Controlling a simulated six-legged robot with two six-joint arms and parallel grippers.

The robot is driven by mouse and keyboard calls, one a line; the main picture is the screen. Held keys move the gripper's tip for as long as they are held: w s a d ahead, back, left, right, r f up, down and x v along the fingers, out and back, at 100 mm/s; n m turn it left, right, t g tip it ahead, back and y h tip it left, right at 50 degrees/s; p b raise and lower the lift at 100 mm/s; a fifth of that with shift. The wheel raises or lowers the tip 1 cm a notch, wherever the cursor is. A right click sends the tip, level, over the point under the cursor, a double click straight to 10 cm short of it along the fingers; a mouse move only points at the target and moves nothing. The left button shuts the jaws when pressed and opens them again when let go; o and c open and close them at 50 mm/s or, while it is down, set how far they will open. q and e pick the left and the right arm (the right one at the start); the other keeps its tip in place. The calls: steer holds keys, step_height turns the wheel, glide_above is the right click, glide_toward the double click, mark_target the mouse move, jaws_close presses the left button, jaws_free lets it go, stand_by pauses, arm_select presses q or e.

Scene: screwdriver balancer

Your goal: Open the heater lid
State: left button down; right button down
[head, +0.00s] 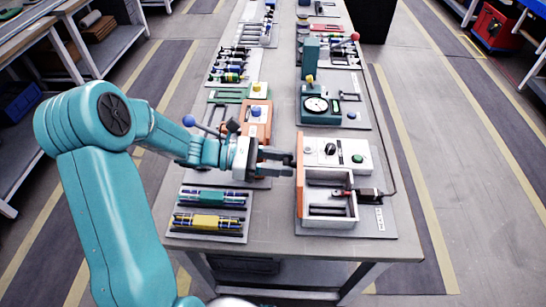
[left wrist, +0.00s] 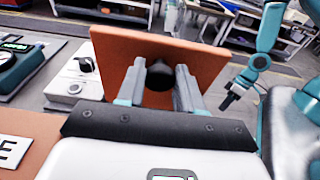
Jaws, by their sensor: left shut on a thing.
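The heater is a white open-topped box (head: 330,222) at the front right of the table. Its orange lid (head: 299,188) stands upright along the box's left side, so the inside with dark slots shows. In the left wrist view the lid (left wrist: 205,67) is a tilted orange panel with a round black knob (left wrist: 159,76). My left gripper (head: 291,163) reaches in from the left and is shut on the knob, which sits between its two fingers (left wrist: 159,88). My right gripper (left wrist: 230,99) shows small at the right of the left wrist view; its jaws are unclear.
A white control panel (head: 345,150) with black and green knobs is behind the box. A corded tool (head: 365,193) lies at its right side. A green dial device (head: 315,90) stands farther back. The table's middle strip is clear.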

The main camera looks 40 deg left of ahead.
arm_select(q)
steer(key=shift+w+d+r, duration=0.15)
steer(key=shift+d, duration=0.1)
steer(key=c, duration=0.8)
jaws_free()
steer(key=b+v, duration=0.1)
steer(key=v, duration=1.5)
steer(key=shift+a, duration=0.2)
